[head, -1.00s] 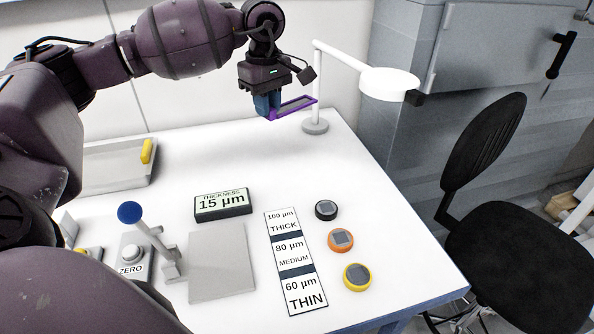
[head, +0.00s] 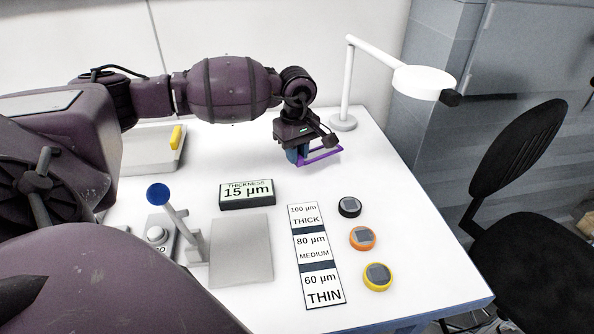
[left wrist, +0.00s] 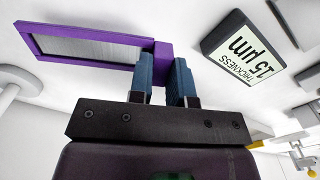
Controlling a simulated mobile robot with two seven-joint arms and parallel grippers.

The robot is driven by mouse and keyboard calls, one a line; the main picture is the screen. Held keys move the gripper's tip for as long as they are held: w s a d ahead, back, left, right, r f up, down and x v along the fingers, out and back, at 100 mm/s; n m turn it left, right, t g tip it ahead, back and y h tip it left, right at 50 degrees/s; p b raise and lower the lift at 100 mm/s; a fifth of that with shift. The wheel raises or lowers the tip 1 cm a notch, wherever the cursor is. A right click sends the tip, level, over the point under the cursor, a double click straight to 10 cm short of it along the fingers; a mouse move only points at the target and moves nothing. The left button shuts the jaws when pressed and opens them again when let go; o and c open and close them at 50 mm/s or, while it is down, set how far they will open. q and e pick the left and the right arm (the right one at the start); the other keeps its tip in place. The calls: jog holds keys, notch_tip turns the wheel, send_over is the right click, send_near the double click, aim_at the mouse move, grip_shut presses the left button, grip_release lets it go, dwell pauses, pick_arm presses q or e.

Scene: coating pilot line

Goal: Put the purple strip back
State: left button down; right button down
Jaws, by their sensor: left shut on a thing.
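The purple strip (head: 322,156) is a purple frame around a grey sheet, held out to the right of my left gripper (head: 298,158) above the back right part of the white table. In the left wrist view the strip (left wrist: 85,26) extends to the left, and its purple end block sits between the blue fingers of the left gripper (left wrist: 165,75). The left gripper is shut on that end. Whether the strip touches the table is hard to tell, but it appears held above it. My right gripper is not in view.
A thickness display (head: 247,194) reads 15 µm. A label card (head: 316,252) lies beside black (head: 350,207), orange (head: 362,238) and yellow (head: 378,276) round pieces. A lamp (head: 421,82) stands behind at right. A grey tray (head: 150,163) with a yellow piece (head: 176,137) is at back left.

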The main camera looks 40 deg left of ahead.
aim_at(297, 181)
pick_arm(q)
jog(key=shift+f, duration=2.9)
jog(key=shift+f+b, duration=0.2)
jog(key=shift+b, duration=0.1)
jog(key=c, duration=1.1)
grip_release()
jog(key=shift+o, duration=0.2)
jog(key=shift+r, duration=0.15)
notch_tip(297, 181, up, 12)
jog(key=shift+r+p, duration=0.1)
jog(key=shift+p, duration=0.25)
